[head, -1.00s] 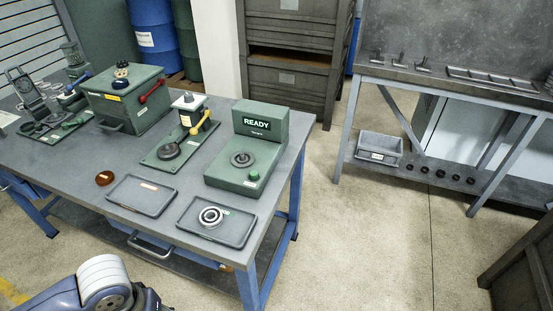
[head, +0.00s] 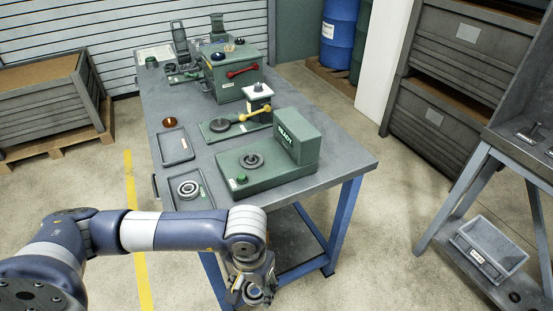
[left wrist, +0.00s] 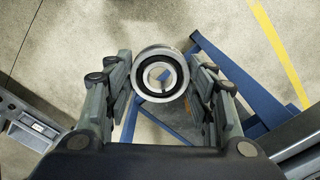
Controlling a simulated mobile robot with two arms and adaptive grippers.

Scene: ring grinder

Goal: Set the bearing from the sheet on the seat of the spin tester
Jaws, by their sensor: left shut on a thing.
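My left gripper (head: 252,290) is low at the table's near edge in the head view, shut on a bearing. In the left wrist view the silver bearing (left wrist: 160,51) is a ring with a dark inner band, between the fingertips of the gripper (left wrist: 161,76), with the floor behind it. A second bearing (head: 188,189) lies in a grey tray (head: 205,203). My right gripper is not in view.
Beside the tester stand a press with a yellow lever (head: 258,111) and a green box with a red lever (head: 242,71). A side bench (head: 526,148) stands right; floor lies between.

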